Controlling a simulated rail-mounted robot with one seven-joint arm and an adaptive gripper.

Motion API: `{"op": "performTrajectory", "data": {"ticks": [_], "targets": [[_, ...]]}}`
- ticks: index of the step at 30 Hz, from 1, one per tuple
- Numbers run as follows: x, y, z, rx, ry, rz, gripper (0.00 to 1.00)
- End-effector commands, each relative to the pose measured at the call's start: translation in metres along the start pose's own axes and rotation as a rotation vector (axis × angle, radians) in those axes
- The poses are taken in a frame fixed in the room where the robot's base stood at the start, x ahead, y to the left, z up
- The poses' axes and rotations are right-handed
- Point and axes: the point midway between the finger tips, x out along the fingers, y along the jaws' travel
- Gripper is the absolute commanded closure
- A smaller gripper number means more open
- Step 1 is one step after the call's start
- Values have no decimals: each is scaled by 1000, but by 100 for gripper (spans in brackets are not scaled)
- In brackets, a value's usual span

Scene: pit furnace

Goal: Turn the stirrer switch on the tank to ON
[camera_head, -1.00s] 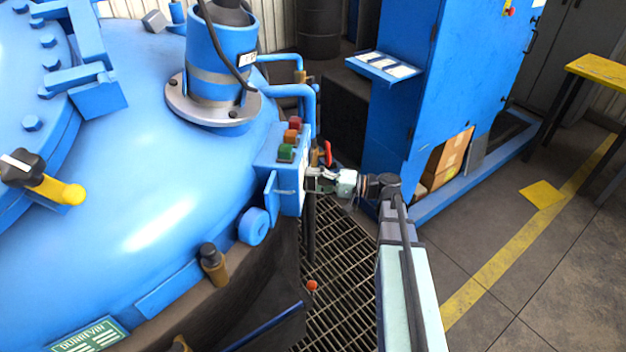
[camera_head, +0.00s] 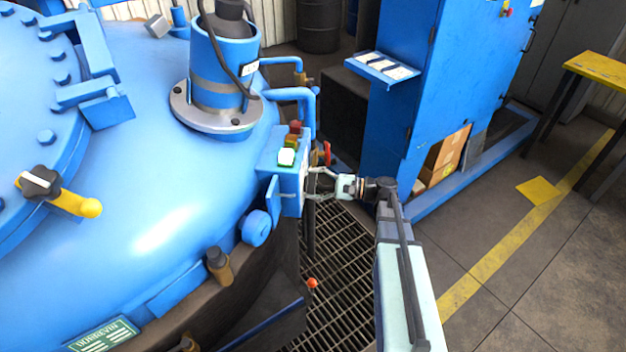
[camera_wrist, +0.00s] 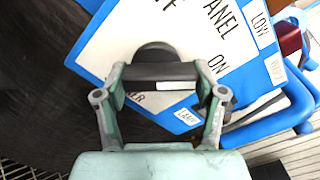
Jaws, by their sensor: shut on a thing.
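The blue tank (camera_head: 150,190) fills the left of the head view, with a blue control box (camera_head: 285,170) on its right side. In the wrist view the box's white panel (camera_wrist: 190,35) shows parts of words, among them "PANEL" and "ON". A black switch knob (camera_wrist: 155,52) sits on this panel. My gripper (camera_wrist: 160,78) has one finger on each side of the knob and is shut on it. The knob's pointing direction is hard to tell. In the head view my gripper (camera_head: 318,184) meets the box's right face; the knob is hidden there.
On the box top, the green lamp (camera_head: 287,157) looks bright, beside duller amber and red ones. A red handle (camera_head: 327,153) stands close behind my gripper. A blue cabinet (camera_head: 445,90) is behind my arm. Grating (camera_head: 340,260) lies below.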

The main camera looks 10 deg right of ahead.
Motion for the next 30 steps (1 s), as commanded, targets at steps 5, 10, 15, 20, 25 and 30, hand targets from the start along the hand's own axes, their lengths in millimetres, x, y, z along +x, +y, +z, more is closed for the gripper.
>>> {"op": "performTrajectory", "data": {"ticks": [5, 10, 15, 20, 25, 30], "targets": [[0, 0, 1, 66, -1, 1, 65], [0, 0, 0, 95, -1, 1, 65], [0, 1, 0, 103, -1, 0, 65], [0, 1, 0, 103, -1, 0, 65], [0, 1, 0, 102, -1, 0, 5], [0, 1, 0, 101, -1, 0, 5]]}}
